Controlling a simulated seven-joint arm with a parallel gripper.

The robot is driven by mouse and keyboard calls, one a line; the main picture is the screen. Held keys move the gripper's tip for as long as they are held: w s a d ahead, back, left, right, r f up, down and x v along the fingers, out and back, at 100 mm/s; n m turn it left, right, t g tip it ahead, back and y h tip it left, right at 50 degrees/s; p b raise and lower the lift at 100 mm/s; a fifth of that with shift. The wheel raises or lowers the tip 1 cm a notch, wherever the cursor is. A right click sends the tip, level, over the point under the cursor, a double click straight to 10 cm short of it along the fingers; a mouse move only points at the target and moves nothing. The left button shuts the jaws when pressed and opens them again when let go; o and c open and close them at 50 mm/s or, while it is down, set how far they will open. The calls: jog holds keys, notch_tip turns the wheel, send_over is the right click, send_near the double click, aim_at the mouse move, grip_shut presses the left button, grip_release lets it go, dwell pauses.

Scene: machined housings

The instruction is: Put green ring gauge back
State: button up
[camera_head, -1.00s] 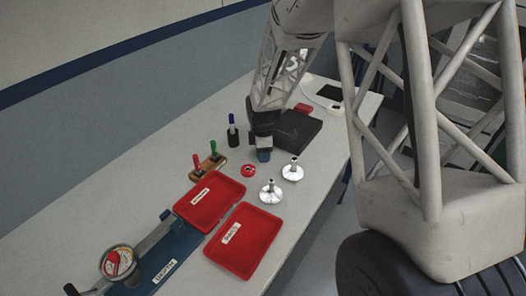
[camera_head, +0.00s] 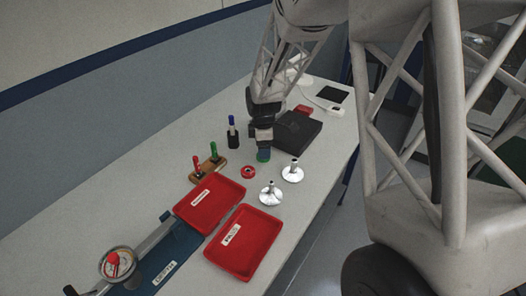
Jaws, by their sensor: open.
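A green ring gauge (camera_head: 263,156) sits right at the fingertips of my gripper (camera_head: 264,149), on or just above the table. The fingers hide part of it, and I cannot tell whether they touch it. My gripper is open and points down. A red ring gauge (camera_head: 248,172) lies on the table to its left. A wooden block (camera_head: 208,168) farther left holds a red-handled gauge (camera_head: 197,168) and a green-handled gauge (camera_head: 214,151) upright.
Two silver flanged parts (camera_head: 270,194) (camera_head: 292,172) stand to the front right. Two red trays (camera_head: 188,219) (camera_head: 267,225) lie in front. A dark box (camera_head: 301,131) is behind my gripper at right. A black holder with a blue-topped item (camera_head: 233,133) stands at left.

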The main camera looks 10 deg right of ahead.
notch_tip(320, 180, up, 9)
jog(key=shift+f, duration=0.2)
dwell(0.6)
jog(key=shift+r, duration=0.1)
jog(key=s+d+r+m+t, duration=0.1)
jog(key=s+r+m, duration=0.4)
jog(key=s, duration=0.4)
jog(key=s+d+r+m, duration=0.2)
jog(key=s+r+m, duration=0.2)
jog(key=s+r, duration=0.4)
jog(key=s+d+m+t, duration=0.1)
jog(key=s+m, duration=0.7)
jog(key=s, duration=1.1)
jog(key=shift+d+r+t, duration=0.2)
jog(key=shift+r+t, duration=0.1)
jog(key=shift+r, duration=0.05)
